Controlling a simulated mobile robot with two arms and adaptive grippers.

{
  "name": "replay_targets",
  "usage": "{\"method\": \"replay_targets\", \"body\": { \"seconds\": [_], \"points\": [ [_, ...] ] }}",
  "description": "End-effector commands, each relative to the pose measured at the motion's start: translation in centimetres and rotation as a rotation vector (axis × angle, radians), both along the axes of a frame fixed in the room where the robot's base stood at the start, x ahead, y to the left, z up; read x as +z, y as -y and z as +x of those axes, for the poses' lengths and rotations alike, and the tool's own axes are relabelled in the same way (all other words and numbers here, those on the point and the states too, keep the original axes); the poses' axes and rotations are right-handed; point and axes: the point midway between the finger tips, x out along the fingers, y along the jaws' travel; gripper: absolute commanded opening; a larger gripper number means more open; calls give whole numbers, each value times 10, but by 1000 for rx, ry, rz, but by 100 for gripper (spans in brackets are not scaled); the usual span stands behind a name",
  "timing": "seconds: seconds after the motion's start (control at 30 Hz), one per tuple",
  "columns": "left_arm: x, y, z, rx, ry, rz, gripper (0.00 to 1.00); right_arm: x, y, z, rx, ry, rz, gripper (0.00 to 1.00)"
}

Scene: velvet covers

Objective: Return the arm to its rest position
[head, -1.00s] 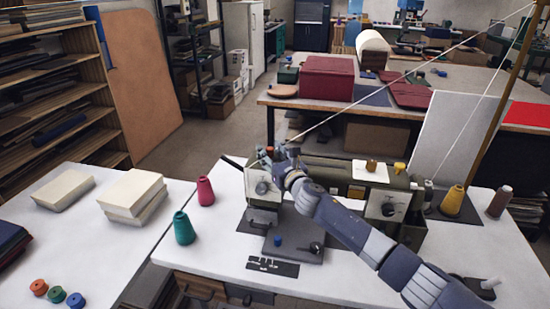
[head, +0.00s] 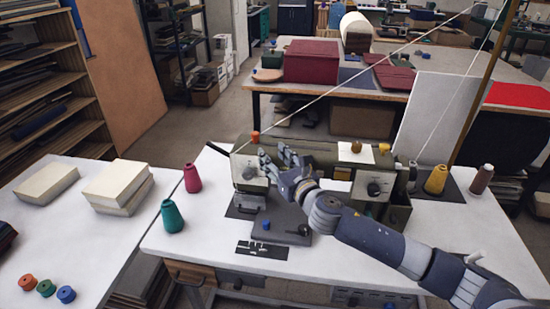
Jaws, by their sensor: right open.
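My right arm comes in from the lower right of the head view. My right gripper (head: 273,162) is open and empty. In the picture it overlaps the front of the sewing machine (head: 325,154), near its needle end; whether it touches the machine I cannot tell. The machine stands on the white table. My left gripper is not in view.
A yellow cone (head: 436,179) and a brown cone (head: 481,179) stand right of the machine. A pink cone (head: 192,178) and a teal cone (head: 172,216) stand left. Book stacks (head: 118,188) lie on the left table.

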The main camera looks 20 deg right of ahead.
Motion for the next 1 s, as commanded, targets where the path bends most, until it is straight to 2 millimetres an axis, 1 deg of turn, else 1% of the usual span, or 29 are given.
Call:
{"method": "replay_targets", "body": {
  "seconds": [0.5,0.6,0.67,0.77,0.8,0.87,0.9,0.97,1.0],
  "points": [
    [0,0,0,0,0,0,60,-1,0,-2,-1,-3,5,41],
    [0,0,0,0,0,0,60,-8,-4,-7,-12,-24,73,41],
    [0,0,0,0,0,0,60,-19,-9,-16,-29,-58,173,41],
    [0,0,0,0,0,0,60,-47,-18,-39,-95,-149,450,41],
    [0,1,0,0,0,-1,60,-61,-21,-52,-138,-196,589,41],
    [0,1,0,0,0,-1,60,-84,-25,-75,-217,-266,808,41],
    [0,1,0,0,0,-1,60,-98,-26,-91,-278,-309,951,41],
    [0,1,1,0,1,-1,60,-119,-28,-116,-377,-369,1158,41],
    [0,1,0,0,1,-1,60,-134,-29,-135,-453,-406,1293,41]
  ]
}}
